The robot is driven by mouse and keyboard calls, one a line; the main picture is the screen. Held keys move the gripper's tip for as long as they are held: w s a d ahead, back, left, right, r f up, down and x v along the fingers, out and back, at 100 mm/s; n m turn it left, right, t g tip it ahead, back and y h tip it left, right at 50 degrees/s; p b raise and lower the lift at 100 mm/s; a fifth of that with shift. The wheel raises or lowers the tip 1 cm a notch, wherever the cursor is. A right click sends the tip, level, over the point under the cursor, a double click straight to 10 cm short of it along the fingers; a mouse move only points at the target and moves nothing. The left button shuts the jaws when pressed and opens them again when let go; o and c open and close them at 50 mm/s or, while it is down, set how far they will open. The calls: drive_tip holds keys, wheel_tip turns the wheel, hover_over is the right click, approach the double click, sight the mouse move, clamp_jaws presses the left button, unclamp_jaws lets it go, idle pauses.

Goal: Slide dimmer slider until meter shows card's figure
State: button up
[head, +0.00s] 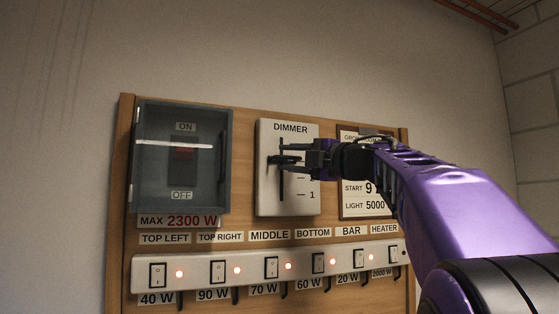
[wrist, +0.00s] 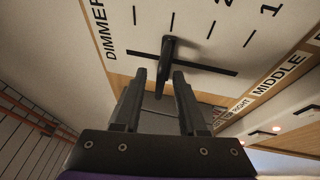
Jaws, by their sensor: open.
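The white dimmer plate (head: 304,205) is on the wooden board, with a dark slot and a printed scale; a 1 shows near its lower end. The dark slider knob (wrist: 168,48) sits nearer the slot's DIMMER-label end in the wrist view. My gripper (head: 290,156) is in front of the plate at knob height, partly covering slot and scale. In the wrist view my gripper (wrist: 159,75) is open, with the knob's stem end between or just ahead of its fingertips; contact cannot be told. No meter is visible.
A clear-covered box (head: 150,180) with a red ON/OFF switch (head: 184,150) is left of the dimmer. Below, a white switch strip (head: 200,287) carries several labelled rockers with lit red lamps. The wall above the board is bare.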

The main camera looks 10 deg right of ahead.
drive_tip(key=shift+w, duration=0.1)
clamp_jaws()
idle(1.5)
